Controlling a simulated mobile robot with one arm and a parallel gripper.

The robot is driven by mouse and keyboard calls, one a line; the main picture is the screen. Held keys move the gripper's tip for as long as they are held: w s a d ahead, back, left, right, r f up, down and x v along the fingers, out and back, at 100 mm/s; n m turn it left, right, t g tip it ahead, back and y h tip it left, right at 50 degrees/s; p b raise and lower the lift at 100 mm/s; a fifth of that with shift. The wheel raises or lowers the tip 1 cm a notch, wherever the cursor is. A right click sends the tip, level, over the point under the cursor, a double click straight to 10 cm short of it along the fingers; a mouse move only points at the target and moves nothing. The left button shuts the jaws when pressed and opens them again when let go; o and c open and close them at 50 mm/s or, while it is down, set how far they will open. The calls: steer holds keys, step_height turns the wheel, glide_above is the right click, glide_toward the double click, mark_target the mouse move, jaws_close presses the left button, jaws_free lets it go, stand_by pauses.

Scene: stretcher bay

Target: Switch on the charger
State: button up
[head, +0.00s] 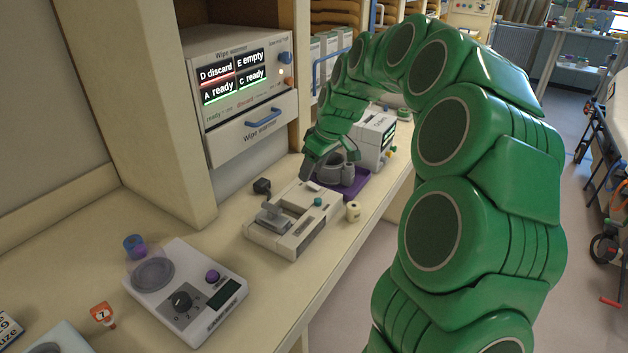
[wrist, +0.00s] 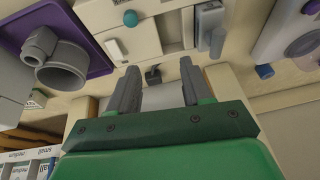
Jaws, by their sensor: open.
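A beige device (head: 292,218) with a teal knob (head: 318,202) and a grey raised part (head: 272,215) stands on the counter; it looks like the charger, but I read no label. In the wrist view its teal knob (wrist: 130,18) and grey part (wrist: 210,28) show at the top edge. A small black block (head: 262,186), perhaps a plug, sits behind it and shows beyond my fingertips in the wrist view (wrist: 153,76). My gripper (wrist: 158,68) is open and empty. In the head view my gripper (head: 309,170) is near the device's far end, partly hidden.
A purple tray (head: 356,184) with grey parts lies just beyond the device. A small cream cylinder (head: 353,212) stands at its right. A dial unit (head: 186,292) is at front left. The wipe warmer (head: 240,85) stands behind. Bare counter (head: 215,235) lies between.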

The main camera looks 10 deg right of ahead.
glide_toward(312, 184)
steer(key=s, duration=0.2)
steer(key=w+t, duration=0.1)
steer(key=shift+n, duration=0.3)
steer(key=shift+x, duration=4.1)
jaws_close()
